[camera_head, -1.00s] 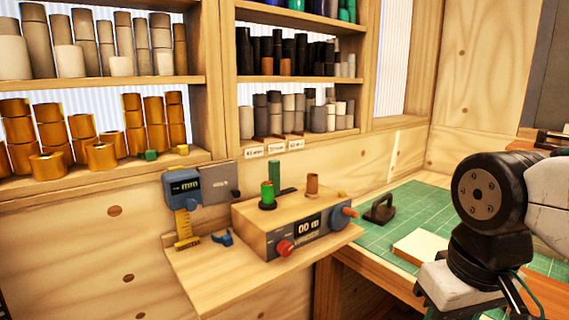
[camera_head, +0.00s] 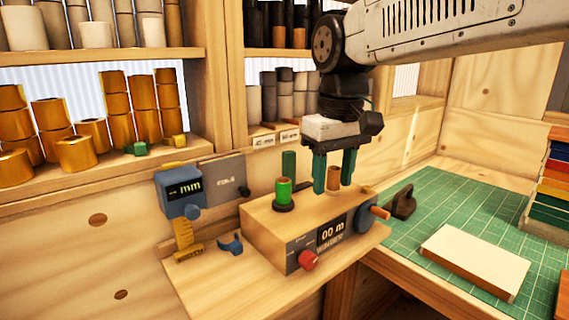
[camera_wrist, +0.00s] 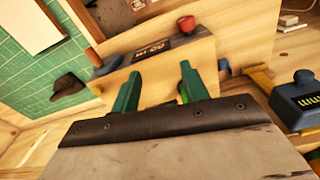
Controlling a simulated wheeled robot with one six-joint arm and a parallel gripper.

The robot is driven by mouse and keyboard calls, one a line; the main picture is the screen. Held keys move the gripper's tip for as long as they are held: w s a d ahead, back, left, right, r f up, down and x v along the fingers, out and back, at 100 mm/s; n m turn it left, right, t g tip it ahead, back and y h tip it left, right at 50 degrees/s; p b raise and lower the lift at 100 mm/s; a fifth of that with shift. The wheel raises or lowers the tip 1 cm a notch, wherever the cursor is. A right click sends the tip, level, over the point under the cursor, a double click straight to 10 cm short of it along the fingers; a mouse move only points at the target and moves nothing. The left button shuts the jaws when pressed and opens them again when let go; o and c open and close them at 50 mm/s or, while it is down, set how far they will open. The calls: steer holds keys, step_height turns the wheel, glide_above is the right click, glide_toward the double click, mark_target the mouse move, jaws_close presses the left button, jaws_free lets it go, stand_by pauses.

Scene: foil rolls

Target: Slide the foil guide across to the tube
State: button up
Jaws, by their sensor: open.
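A wooden winder box (camera_head: 270,232) stands on the bench shelf. On its top are a green foil roll (camera_head: 283,192) on a dark round base at the left, a green upright post (camera_head: 289,163) behind it, which looks like the foil guide, and a brown tube (camera_head: 334,178) at the right. My gripper (camera_head: 334,187) is open above the box, its green fingers appearing either side of the tube in the head view; whether they surround it or hang in front I cannot tell. In the wrist view, my gripper (camera_wrist: 160,68) is open over the box, with a green sliver partly hidden beside the right finger.
The box has a red knob (camera_head: 308,260), a display (camera_head: 331,232) and an orange-handled crank (camera_head: 377,212). A blue gauge (camera_head: 180,190) stands left. A green cutting mat (camera_head: 440,205) with a pale block lies right. Shelves of rolls rise behind.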

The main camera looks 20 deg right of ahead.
steer(key=n, duration=0.2)
glide_toward(289, 152)
steer(key=shift+g, duration=0.3)
step_height(289, 152, down, 5)
steer(key=shift+f, duration=0.1)
steer(key=shift+w+f, duration=0.1)
steer(key=shift+w, duration=0.25)
step_height(289, 152, down, 7)
steer(key=shift+f, duration=0.2)
